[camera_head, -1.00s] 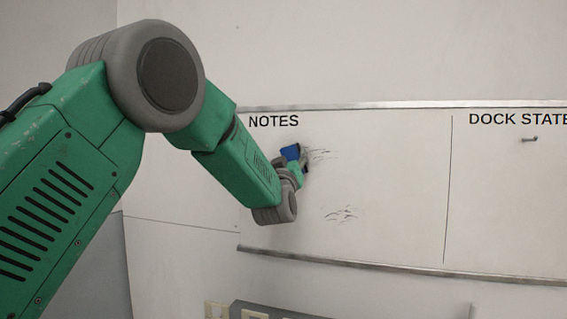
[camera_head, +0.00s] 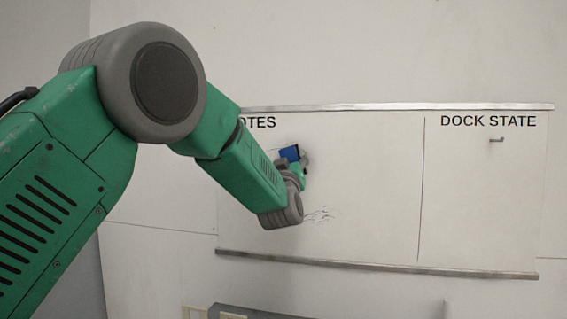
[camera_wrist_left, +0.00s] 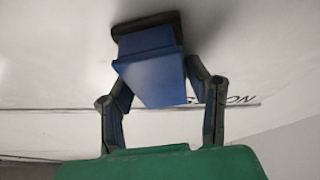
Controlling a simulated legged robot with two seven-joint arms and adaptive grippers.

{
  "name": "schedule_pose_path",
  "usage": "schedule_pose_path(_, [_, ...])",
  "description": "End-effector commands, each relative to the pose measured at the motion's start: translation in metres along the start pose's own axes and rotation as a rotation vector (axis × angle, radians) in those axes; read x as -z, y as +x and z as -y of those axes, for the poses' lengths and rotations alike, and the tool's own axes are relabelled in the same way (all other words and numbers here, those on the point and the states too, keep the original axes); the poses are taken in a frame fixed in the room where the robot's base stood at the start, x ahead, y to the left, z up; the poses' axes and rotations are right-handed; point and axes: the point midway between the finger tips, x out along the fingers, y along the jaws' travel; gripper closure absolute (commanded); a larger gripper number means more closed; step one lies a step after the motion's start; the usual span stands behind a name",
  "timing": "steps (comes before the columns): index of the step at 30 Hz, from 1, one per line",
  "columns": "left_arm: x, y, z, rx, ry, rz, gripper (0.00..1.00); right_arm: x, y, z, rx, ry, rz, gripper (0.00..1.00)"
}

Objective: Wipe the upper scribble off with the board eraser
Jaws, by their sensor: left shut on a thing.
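The board eraser (camera_head: 289,153) has a blue body, and the wrist view shows its dark pad (camera_wrist_left: 145,22) against the white board. My left gripper (camera_head: 298,163) is shut on it, with a finger on each side of the blue body in the wrist view (camera_wrist_left: 158,76). The eraser covers the area of the upper scribble. Only a faint thin line (camera_head: 272,151) shows just left of it; any marks behind it are hidden. The lower scribble (camera_head: 320,214) shows below, just right of my wrist. My right gripper is not in view.
The whiteboard (camera_head: 365,190) has metal rails (camera_head: 380,264) along its edges and a vertical dividing line. A small hook (camera_head: 496,140) sits under DOCK STATE on the right. My left arm hides part of the NOTES heading (camera_head: 258,122). A grey object (camera_head: 270,313) stands below.

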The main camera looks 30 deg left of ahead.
Motion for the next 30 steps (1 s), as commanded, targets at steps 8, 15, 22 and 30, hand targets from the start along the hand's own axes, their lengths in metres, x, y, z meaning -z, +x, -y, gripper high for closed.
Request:
schedule_pose_path(8, [-0.004,-0.003,-0.016,0.000,0.000,0.000,0.79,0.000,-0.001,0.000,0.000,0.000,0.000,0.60])
schedule_pose_path(15, [-0.007,-0.004,-0.029,-0.002,0.000,-0.001,0.79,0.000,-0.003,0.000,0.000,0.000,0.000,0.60])
schedule_pose_path(22, [-0.015,-0.004,-0.048,-0.002,0.000,0.000,0.79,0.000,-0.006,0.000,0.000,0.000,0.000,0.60])
schedule_pose_path(30, [-0.015,-0.006,-0.048,0.001,0.000,0.000,0.79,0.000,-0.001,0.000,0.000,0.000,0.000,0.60])
